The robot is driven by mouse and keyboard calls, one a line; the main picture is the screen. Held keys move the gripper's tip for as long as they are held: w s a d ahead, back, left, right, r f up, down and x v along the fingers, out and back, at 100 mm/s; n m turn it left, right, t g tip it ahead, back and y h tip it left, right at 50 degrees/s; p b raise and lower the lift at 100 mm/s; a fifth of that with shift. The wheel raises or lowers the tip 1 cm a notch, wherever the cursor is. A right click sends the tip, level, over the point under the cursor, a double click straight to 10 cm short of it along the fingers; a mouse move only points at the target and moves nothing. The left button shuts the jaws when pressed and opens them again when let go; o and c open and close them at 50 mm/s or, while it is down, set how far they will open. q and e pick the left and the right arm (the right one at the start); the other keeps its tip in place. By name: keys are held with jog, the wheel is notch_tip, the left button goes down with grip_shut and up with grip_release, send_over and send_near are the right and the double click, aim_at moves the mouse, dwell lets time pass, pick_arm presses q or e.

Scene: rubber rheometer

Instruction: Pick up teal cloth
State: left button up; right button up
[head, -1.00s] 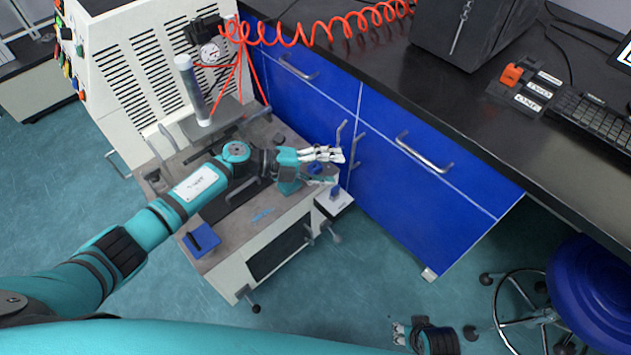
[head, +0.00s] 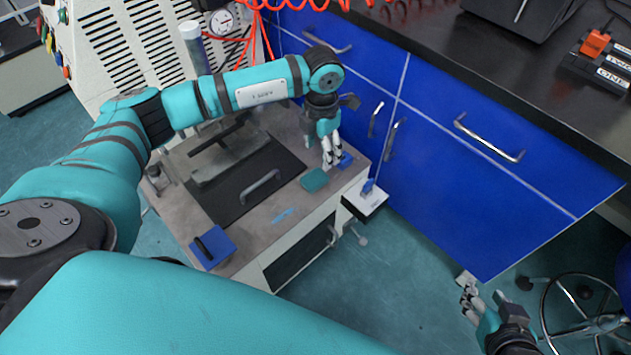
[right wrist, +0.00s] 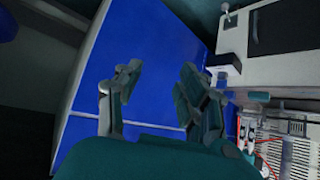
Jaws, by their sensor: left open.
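The teal cloth (head: 314,180) is a small folded-looking pad lying on the grey-brown machine bench top, near its right edge. My left gripper (head: 331,164) points down just behind and to the right of the cloth, apart from it in the picture; it is open and seems empty. Its height above the bench is hard to judge. My right gripper (head: 468,300) hangs low at the lower right, over the floor and far from the cloth. In the right wrist view its two fingers (right wrist: 158,85) stand apart with nothing between them.
A dark plate with a handle (head: 260,188) lies left of the cloth, and a blue block (head: 212,248) at the front left corner. Blue cabinets (head: 470,175) rise to the right.

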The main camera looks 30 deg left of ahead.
pick_arm(q)
send_over(320, 173)
jog(key=f, duration=0.4)
jog(key=shift+s+d+b, duration=0.15)
jog(key=shift+s+b, duration=0.05)
jog(key=shift+b, duration=0.2)
jog(key=shift+f, duration=0.65)
jog(key=f+b, duration=0.2)
jog(key=f, duration=0.2)
jog(key=shift+w+f, duration=0.15)
jog(key=shift+w, duration=0.05)
jog(key=shift+f, duration=0.15)
pick_arm(e)
jog(key=w+a+r+t+y, duration=0.1)
jog(key=w+r+t, duration=0.2)
jog(key=r+t, duration=0.1)
jog(key=w+a+r+t+y, duration=0.1)
jog(key=w+a+r+t, duration=0.1)
jog(key=r, duration=0.5)
jog(key=shift+w+a+r+t, duration=0.25)
jog(key=shift+w+t, duration=0.55)
jog(key=shift+t, duration=0.4)
pick_arm(q)
jog(key=shift+c, duration=0.3)
jog(key=c, duration=0.7)
